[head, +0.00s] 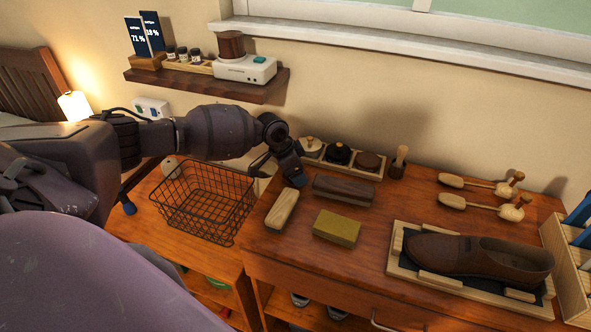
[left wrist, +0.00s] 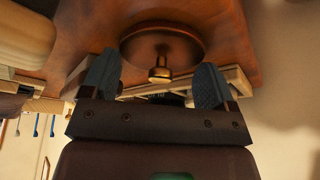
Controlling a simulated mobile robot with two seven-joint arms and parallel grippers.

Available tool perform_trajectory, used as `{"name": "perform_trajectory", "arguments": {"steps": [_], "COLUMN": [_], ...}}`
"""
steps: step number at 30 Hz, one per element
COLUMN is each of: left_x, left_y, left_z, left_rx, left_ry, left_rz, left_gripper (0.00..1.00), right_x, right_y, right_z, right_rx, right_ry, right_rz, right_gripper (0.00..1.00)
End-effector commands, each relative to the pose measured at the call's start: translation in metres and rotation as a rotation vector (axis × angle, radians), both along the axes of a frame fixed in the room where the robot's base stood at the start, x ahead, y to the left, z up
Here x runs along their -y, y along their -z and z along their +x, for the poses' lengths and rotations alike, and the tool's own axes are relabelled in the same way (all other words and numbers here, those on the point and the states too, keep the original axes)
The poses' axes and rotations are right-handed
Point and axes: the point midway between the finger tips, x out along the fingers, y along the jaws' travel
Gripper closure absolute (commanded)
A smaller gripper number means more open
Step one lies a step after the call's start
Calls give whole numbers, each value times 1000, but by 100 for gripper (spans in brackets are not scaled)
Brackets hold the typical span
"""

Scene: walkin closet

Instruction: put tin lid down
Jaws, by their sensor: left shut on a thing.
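My left gripper (head: 292,176) reaches in from the left and points down at the back left of the wooden cabinet top. In the left wrist view its two fingers (left wrist: 157,82) stand apart around a round brown tin lid (left wrist: 160,42) with a small brass knob facing the gripper. The gripper is shut on the lid; the exact contact and any gap below it are hard to see. In the head view the gripper hides the lid. Beside it a wooden rack holds a cream-topped tin (head: 311,147), a black tin (head: 340,154) and a brown tin (head: 368,161).
A brush (head: 343,190), a pale-handled brush (head: 282,208) and an olive block (head: 337,228) lie in front. A wire basket (head: 203,200) is left. A brown shoe (head: 478,258) on a tray and shoe trees (head: 482,206) are right. A wall shelf (head: 205,82) hangs above.

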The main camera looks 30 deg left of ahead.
Motion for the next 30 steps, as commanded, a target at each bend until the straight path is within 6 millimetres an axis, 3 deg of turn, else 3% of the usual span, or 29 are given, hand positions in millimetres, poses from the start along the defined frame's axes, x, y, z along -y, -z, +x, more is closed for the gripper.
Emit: {"name": "perform_trajectory", "arguments": {"steps": [3,4,7,19,30], "left_x": [0,0,0,-2,-19], "left_y": [4,3,3,-8,-71], "left_z": [0,0,0,-2,-22], "left_rx": [-1,0,0,1,1], "left_ry": [0,0,0,0,0], "left_rz": [-1,0,0,0,2], "left_gripper": [42,17,1,0,0], "right_x": [1,1,1,0,0], "right_y": [4,4,3,-2,-11], "right_z": [-4,-4,-4,3,7], "right_rx": [-8,-8,-9,5,15], "right_ry": [2,2,2,-2,-3], "right_rz": [0,0,0,0,-1], "right_gripper": [57,57,57,57,57]}}
